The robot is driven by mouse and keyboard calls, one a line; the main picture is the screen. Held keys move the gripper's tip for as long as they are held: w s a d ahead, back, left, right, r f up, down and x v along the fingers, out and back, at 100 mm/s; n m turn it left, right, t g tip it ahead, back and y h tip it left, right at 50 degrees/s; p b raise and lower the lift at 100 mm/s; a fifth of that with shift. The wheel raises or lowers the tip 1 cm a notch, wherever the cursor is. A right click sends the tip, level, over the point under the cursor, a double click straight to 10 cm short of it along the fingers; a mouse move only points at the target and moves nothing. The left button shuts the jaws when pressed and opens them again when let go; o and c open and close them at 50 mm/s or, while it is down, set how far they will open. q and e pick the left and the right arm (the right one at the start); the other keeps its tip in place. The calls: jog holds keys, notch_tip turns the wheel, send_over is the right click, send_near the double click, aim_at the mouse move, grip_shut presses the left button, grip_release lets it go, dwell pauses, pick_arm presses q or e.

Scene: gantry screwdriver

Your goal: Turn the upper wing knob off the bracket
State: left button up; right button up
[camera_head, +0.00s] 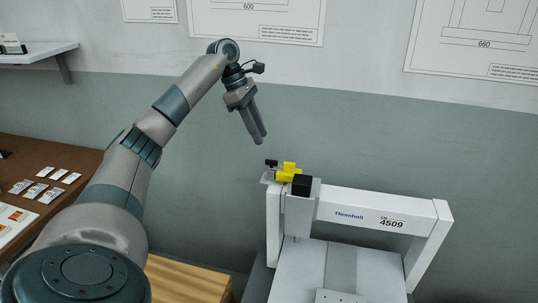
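A white gantry (350,208) stands right of centre. At its upper left corner a small grey plate, seemingly the bracket (267,178), carries a bright yellow part (288,172). A small dark piece (271,163) sits at its left; it may be the upper wing knob, but it is too small to tell. My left gripper (260,140) hangs in the air above and left of these parts, fingers pointing down, apart from them. Its two fingers lie close together in this view with nothing visible between them; whether they are shut is unclear. My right gripper is out of view.
A black block (302,185) sits on the gantry's left corner, right of the yellow part. A brown table (60,155) with small packets is at the left, and a wooden surface (185,280) is below. The air around my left gripper is clear before the wall.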

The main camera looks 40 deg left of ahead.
aim_at(271, 160)
pick_arm(q)
jog(key=p+x, duration=0.1)
jog(key=x, duration=0.7)
jog(key=shift+d+f, duration=0.1)
jog(key=shift+f, duration=0.3)
grip_shut()
